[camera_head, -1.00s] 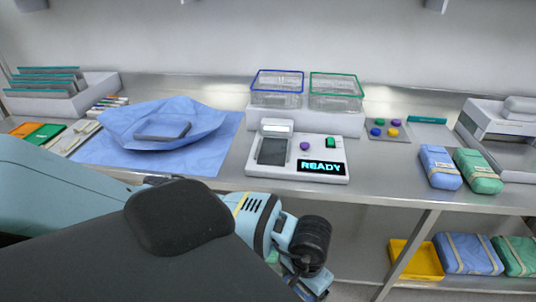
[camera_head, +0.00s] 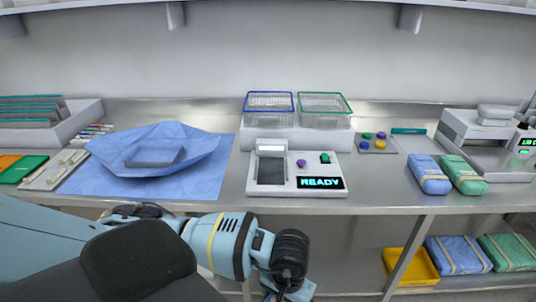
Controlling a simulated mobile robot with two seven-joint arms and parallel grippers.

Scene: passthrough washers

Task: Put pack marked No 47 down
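Wrapped packs are in view, but no number 47 can be read on any of them. A blue pack (camera_head: 428,175) and a green pack (camera_head: 463,175) lie side by side on the right of the bench. Another blue pack (camera_head: 458,255) and green pack (camera_head: 510,252) lie on the lower shelf. My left arm crosses the lower left, its wrist bent down in front of the bench edge. Its fingers are out of the picture, so whether it holds anything is hidden. My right gripper is not in view.
A blue wrap (camera_head: 90,180) with a grey block lies left. A white device (camera_head: 325,160) reading READY stands mid-bench, before two wire baskets (camera_head: 298,107). A yellow tray (camera_head: 415,268) is on the lower shelf. Bare steel bench (camera_head: 380,190) shows right of the device.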

